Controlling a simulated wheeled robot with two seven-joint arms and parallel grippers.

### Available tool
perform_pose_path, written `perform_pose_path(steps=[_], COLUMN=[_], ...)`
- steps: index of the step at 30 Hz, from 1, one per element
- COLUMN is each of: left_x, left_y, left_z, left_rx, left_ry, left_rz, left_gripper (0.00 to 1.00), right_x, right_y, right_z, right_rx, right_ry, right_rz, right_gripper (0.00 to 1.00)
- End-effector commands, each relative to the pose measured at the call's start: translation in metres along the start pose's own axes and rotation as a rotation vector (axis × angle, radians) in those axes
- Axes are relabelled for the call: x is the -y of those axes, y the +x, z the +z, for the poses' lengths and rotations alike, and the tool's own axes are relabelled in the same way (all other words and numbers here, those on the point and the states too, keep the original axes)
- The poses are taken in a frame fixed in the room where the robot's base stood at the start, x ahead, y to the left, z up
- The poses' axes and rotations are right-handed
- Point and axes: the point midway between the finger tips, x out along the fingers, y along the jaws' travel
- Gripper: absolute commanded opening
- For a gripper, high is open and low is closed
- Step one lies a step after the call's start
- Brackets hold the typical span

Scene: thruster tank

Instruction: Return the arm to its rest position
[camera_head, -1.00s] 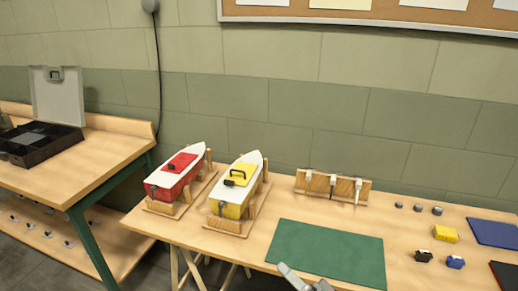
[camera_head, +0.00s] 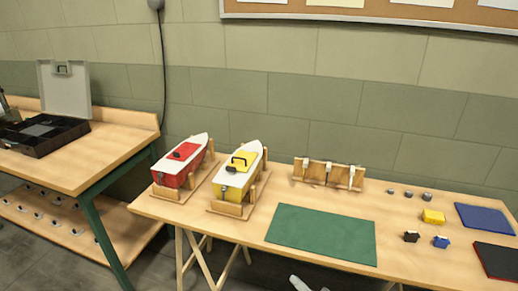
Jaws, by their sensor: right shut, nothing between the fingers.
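My right gripper (camera_head: 308,285) shows only as grey tips at the bottom edge of the head view, in front of the table's front edge and below the green mat (camera_head: 322,233). It is shut and empty. The rest of my right arm is out of the picture. My left gripper is not in view. A red and white boat (camera_head: 181,162) and a yellow and white boat (camera_head: 238,172) stand upright on wooden cradles at the left of the table, well apart from the gripper.
A wooden rack (camera_head: 328,174) stands behind the mat. At the right lie a yellow block (camera_head: 433,216), small dark and blue pieces, a blue mat (camera_head: 487,218) and a dark red-edged mat (camera_head: 497,261). A second bench (camera_head: 95,160) with an open black case (camera_head: 40,134) stands left.

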Motion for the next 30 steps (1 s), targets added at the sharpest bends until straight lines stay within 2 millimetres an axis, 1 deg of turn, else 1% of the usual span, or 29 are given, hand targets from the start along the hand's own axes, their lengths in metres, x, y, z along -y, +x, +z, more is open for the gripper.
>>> perform_pose_path(steps=[1,2,3,5,6,8,9,11,12,14,15,17,18,20,21,22,23,24,26,27,30], left_x=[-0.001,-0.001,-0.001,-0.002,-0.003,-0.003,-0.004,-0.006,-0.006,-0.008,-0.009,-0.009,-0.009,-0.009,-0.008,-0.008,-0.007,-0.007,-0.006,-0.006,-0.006], left_y=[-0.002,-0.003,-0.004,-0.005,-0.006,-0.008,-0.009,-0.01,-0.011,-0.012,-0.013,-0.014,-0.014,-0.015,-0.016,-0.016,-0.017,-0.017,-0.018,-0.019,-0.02], left_z=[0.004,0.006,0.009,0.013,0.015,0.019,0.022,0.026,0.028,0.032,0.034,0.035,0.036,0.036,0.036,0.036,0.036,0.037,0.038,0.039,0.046], left_rx=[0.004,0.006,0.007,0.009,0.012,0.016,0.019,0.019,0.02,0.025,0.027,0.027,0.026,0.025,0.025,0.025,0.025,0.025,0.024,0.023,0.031], left_ry=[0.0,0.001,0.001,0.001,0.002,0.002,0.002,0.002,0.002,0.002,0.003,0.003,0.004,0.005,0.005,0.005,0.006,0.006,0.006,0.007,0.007], left_rz=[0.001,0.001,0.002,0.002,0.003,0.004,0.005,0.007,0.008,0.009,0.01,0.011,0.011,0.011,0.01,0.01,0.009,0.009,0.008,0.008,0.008], left_gripper=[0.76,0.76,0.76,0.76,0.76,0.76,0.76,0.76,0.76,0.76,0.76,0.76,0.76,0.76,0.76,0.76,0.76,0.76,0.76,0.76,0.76], right_x=[-0.022,-0.037,-0.059,-0.095,-0.121,-0.159,-0.183,-0.217,-0.237,-0.264,-0.281,-0.301,-0.313,-0.327,-0.333,-0.337,-0.34,-0.343,-0.343,-0.342,-0.336], right_y=[-0.002,-0.004,-0.007,-0.016,-0.025,-0.041,-0.055,-0.077,-0.094,-0.121,-0.141,-0.172,-0.194,-0.228,-0.25,-0.268,-0.286,-0.31,-0.343,-0.363,-0.404], right_z=[0.007,0.012,0.02,0.034,0.046,0.066,0.081,0.103,0.12,0.146,0.163,0.191,0.209,0.238,0.257,0.272,0.287,0.306,0.332,0.348,0.38], right_rx=[0.007,0.014,0.025,0.05,0.073,0.116,0.15,0.205,0.247,0.313,0.362,0.438,0.491,0.576,0.632,0.676,0.722,0.781,0.865,0.919,1.027], right_ry=[-0.026,-0.045,-0.075,-0.123,-0.158,-0.208,-0.239,-0.283,-0.309,-0.343,-0.365,-0.393,-0.409,-0.43,-0.441,-0.448,-0.454,-0.46,-0.468,-0.471,-0.474], right_rz=[0.05,0.082,0.129,0.208,0.267,0.355,0.41,0.49,0.54,0.609,0.654,0.712,0.749,0.797,0.825,0.844,0.862,0.882,0.905,0.916,0.931], right_gripper=[0.0,0.0,0.0,0.0,0.0,0.0,0.0,0.0,0.0,0.0,0.0,0.0,0.0,0.0,0.0,0.0,0.0,0.0,0.0,0.0,0.0])
